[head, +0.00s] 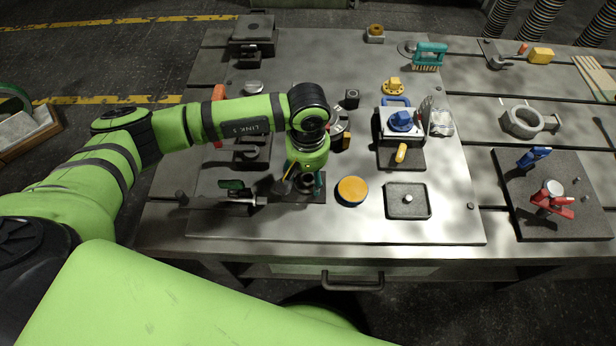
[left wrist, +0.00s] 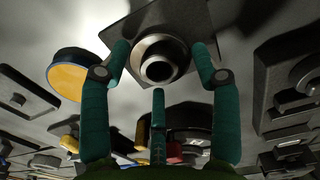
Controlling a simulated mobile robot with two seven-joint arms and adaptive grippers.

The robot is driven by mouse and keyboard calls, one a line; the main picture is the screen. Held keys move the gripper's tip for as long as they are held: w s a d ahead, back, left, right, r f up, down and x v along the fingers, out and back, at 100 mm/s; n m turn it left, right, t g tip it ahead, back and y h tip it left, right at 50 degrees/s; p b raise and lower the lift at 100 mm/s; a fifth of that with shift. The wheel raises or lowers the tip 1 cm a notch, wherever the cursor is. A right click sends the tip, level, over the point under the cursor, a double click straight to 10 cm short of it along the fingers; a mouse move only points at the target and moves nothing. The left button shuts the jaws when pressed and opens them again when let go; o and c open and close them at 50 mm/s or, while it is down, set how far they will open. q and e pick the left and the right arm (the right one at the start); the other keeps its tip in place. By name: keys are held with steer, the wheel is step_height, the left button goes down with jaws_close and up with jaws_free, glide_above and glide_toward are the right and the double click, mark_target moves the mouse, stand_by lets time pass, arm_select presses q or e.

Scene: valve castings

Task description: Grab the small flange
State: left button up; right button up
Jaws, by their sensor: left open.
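The small flange (left wrist: 160,57) is a grey metal ring with a raised hub and a dark bore. It sits on a dark square plate (left wrist: 190,18) in the left wrist view. My left gripper (left wrist: 160,62) has teal fingers spread around the flange, with a gap to it on both sides; it is open. In the head view my left gripper (head: 302,184) points down over the dark plate (head: 308,198) near the front of the table, and its fingers and wrist hide most of the flange. My right gripper is not in view.
An orange-topped round disc (head: 352,191) lies close to the right of the gripper. A dark square tray (head: 408,200) with a small knob is further right. A green-handled tool (head: 238,190) lies to the left. The table's front strip (head: 340,226) is clear.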

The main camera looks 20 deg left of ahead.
arm_select(q)
jaws_close()
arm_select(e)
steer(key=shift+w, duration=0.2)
arm_select(q)
steer(key=shift+r, duration=0.15)
